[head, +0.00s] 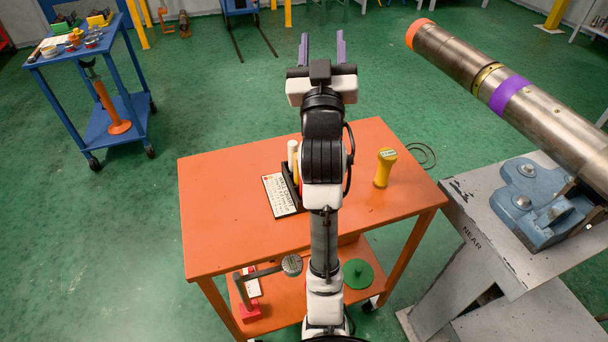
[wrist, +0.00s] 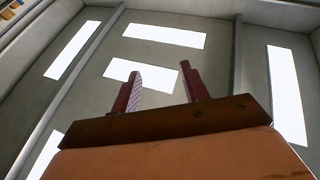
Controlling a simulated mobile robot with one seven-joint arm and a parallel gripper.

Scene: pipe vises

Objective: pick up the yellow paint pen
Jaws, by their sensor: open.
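My gripper (head: 322,42) is raised above the orange table, with its two fingers spread, pointing up and empty. The wrist view also shows its fingers (wrist: 162,74) apart with nothing between them. A thin yellow piece (head: 297,172), possibly the yellow paint pen, shows beside a white pen-like cylinder (head: 292,152) in a dark holder at the table's middle. My arm hides part of this spot, so I cannot tell its full shape. A thicker yellow object with a pale label (head: 385,167) stands upright on the table, right of my arm.
The orange table (head: 225,200) is clear on its left. A lettered card (head: 280,195) lies beside the holder. A lower shelf holds a green disc (head: 358,273) and a red-based tool (head: 248,308). A large pipe (head: 540,115) on a blue vise (head: 535,200) stands at right.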

